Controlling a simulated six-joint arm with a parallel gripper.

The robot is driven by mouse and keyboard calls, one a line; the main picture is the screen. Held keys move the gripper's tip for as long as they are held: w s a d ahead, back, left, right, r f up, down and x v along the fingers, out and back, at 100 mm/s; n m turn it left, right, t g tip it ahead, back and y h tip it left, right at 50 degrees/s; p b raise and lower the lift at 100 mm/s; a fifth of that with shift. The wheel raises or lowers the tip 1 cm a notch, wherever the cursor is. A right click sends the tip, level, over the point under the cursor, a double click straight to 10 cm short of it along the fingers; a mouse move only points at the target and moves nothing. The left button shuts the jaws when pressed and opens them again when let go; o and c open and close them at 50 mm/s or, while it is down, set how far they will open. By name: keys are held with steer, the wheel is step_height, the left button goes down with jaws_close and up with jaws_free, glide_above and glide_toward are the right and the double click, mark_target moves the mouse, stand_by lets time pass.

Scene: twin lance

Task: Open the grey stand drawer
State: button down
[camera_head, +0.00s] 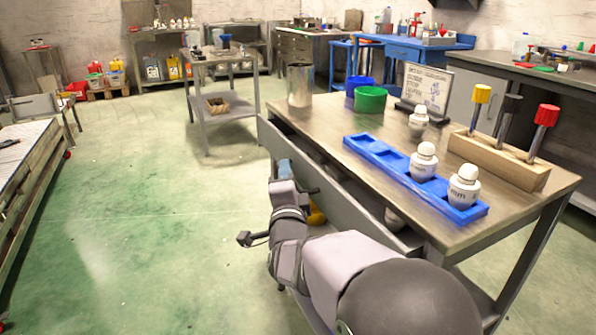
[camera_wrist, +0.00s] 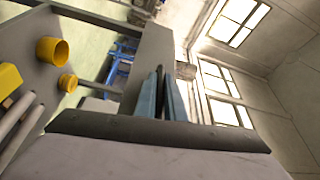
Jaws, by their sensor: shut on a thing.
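The grey stand (camera_head: 300,112) has a wooden top and a long grey drawer front (camera_head: 350,196) along its near left side. The drawer front stands out from under the top, with a dark gap behind it, so the drawer is partly open. My gripper (camera_head: 285,168) is at the drawer front, near the middle of its length. The exact contact is partly hidden by the fingers.
On the top are a blue tray (camera_head: 370,157) with white bottles, a wooden tool block (camera_head: 500,165), a metal canister (camera_head: 299,85) and a green bowl (camera_head: 370,99). The wrist view shows yellow cups (camera_wrist: 50,50) beside the drawer front. Green floor (camera_head: 150,230) on the left is clear.

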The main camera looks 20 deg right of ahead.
steer(key=a, duration=2)
steer(key=shift+a+p, duration=0.4)
steer(key=shift+p, duration=0.05)
steer(key=c, duration=1.8)
jaws_free()
steer(key=shift+c, duration=0.2)
steer(key=p+v, duration=0.1)
steer(key=v, duration=0.6)
steer(key=shift+s, duration=0.15)
